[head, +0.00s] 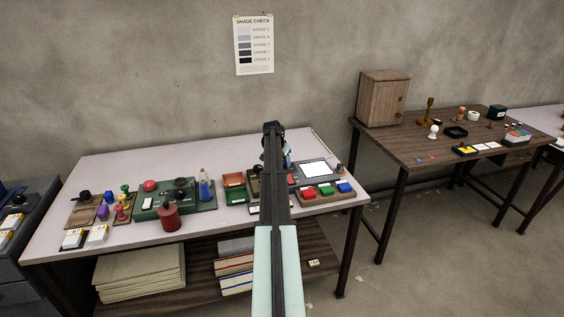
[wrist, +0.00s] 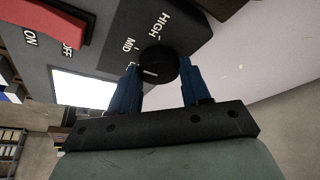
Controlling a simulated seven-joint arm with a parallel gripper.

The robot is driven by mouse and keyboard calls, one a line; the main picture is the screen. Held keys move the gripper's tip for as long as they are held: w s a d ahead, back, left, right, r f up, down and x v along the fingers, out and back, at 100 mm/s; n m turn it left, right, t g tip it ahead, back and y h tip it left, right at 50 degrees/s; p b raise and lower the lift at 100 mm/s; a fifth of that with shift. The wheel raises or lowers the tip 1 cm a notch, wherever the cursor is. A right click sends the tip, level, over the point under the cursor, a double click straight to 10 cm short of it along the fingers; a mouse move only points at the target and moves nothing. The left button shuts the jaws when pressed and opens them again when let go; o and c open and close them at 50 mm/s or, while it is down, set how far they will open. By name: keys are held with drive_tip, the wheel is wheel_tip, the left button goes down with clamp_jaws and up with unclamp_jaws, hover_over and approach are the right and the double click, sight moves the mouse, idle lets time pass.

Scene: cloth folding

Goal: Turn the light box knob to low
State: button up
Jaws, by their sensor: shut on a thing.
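The light box (head: 299,181) stands on the pale table, with a bright white panel (head: 314,169). In the wrist view its dark face (wrist: 100,38) shows a red rocker switch (wrist: 47,18) marked ON and OFF. The black round knob (wrist: 155,62) sits near the labels HIGH and MID; no LOW label shows. A short pale mark is on the knob, but I cannot tell which setting it points at. My gripper (wrist: 161,67) is shut on the knob, one blue finger on each side. In the head view my arm hides the knob.
Red, green and blue blocks (head: 326,190) lie in front of the light box. A green box (head: 176,204) with a red button and several small items fill the table's left part. A brown table (head: 400,148) with a wooden cabinet (head: 383,98) stands at right.

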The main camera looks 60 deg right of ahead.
drive_tip(key=n+t, duration=0.1)
drive_tip(key=n, duration=0.2)
drive_tip(key=n+t, duration=0.1)
drive_tip(key=n, duration=0.2)
drive_tip(key=shift+s+t+y, duration=0.15)
drive_tip(key=shift+t+y, duration=0.15)
drive_tip(key=n+t+y, duration=0.1)
drive_tip(key=n, duration=0.4)
drive_tip(key=shift+s+d, duration=0.1)
drive_tip(key=shift+d, duration=0.05)
drive_tip(key=shift+n+y, duration=0.3)
drive_tip(key=shift+n, duration=0.1)
drive_tip(key=o, duration=1.1)
drive_tip(key=v, duration=1.4)
drive_tip(key=shift+s+f, duration=0.15)
